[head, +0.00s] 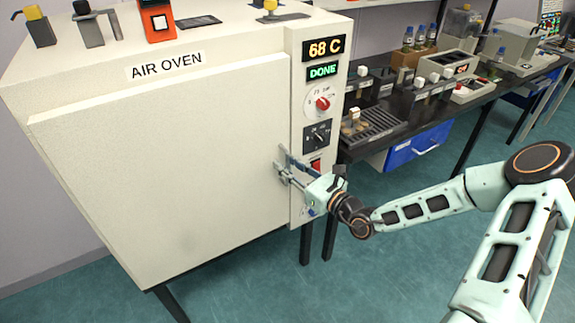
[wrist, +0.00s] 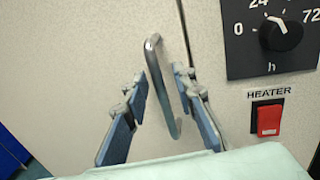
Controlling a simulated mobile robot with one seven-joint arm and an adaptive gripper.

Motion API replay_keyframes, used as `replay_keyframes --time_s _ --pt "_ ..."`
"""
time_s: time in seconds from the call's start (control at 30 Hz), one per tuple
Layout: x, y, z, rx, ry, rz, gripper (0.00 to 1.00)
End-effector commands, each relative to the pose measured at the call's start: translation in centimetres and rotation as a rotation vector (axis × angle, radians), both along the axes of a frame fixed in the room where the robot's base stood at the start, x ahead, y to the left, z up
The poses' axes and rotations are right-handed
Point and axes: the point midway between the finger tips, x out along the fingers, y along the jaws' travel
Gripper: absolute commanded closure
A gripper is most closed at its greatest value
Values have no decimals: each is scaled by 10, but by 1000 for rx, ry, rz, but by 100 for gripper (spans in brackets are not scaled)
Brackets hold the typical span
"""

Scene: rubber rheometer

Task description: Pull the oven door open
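The air oven (head: 200,25) is a large cream box. Its wide door (head: 165,165) looks shut beside the control column. The door handle, a bent metal bar (wrist: 156,70), stands upright near the door's right edge in the wrist view. My gripper (head: 284,164) is at that edge in the head view and largely hides the handle. In the wrist view my gripper (wrist: 161,82) is open, with one blue-grey finger on each side of the handle and a visible gap to the left finger. The right finger is close to the bar; contact cannot be told.
The control column carries a display reading 68 C (head: 324,48), a DONE display (head: 322,71), knobs and a red heater switch (wrist: 269,119) right of my gripper. A dark bench (head: 400,122) with lab items stands at right. The floor before the door is clear.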

Motion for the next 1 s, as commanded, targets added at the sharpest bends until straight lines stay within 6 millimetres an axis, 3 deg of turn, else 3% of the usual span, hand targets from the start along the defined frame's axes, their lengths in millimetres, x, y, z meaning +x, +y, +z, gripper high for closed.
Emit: replay_keyframes --time_s 0.13,0.33,1.0 --pt "0 0 0 0 0 0 78" --pt "0 0 0 0 0 0 100" --pt "-6 0 1 1 1 -10 100"
